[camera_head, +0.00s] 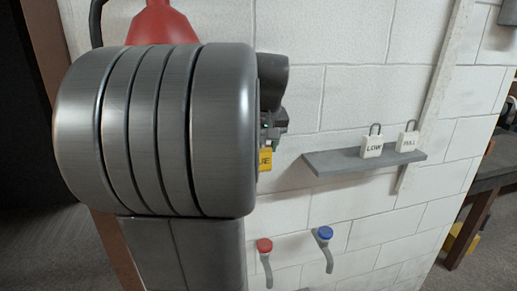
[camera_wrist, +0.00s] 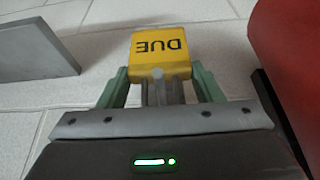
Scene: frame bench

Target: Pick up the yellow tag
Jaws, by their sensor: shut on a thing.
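The yellow tag (camera_wrist: 160,55) shows in the wrist view with the letters DUE upside down on its face. My gripper (camera_wrist: 160,88) is shut on it, with a green finger on each side. In the head view the tag (camera_head: 265,158) is partly hidden behind my arm, and my gripper (camera_head: 270,135) shows only in part beside it. In the wrist view the tag stands in front of the white block wall. I cannot tell whether it touches anything besides the fingers.
A grey shelf (camera_head: 340,164) on the wall holds two white tags, LOW (camera_head: 372,148) and FULL (camera_head: 407,142). Below are a red-capped hook (camera_head: 264,246) and a blue-capped hook (camera_head: 325,234). A red object (camera_head: 160,24) is behind my arm. A bench (camera_head: 485,180) stands at right.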

